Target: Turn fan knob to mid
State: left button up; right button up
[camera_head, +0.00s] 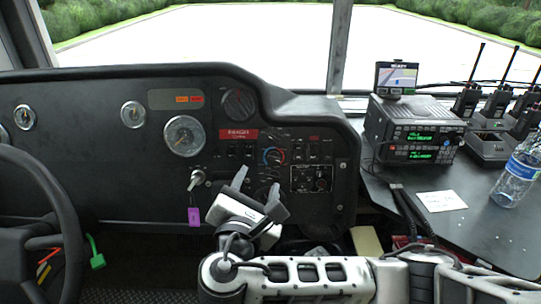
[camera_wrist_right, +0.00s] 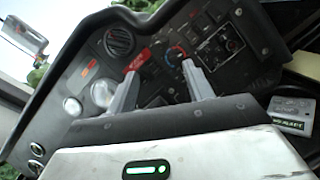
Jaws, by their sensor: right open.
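A round knob with a blue and red ring (camera_head: 273,156) sits on the black dashboard panel; it also shows in the right wrist view (camera_wrist_right: 176,51). I cannot tell whether it is the fan knob, and its pointer setting is too small to read. My right gripper (camera_head: 257,180) is open and empty, its fingers pointing at the panel below and left of this knob. In the right wrist view the two fingers (camera_wrist_right: 158,71) stand apart, with dark panel and small controls between them. My fingers hide part of the lower controls. My left gripper is not in view.
A key with a purple tag (camera_head: 194,216) hangs just left of my right gripper. The steering wheel (camera_head: 45,190) is at the left. A radio (camera_head: 415,130), a water bottle (camera_head: 518,172) and several handheld radios stand on the right-hand shelf.

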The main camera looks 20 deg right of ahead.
aim_at(275, 139)
jog(key=x, duration=0.5)
jog(key=b+x, duration=0.1)
jog(key=x, duration=1)
jog(key=shift+w+f, duration=0.15)
jog(key=shift+f, duration=0.25)
jog(key=shift+c, duration=0.3)
jog(key=c, duration=0.9)
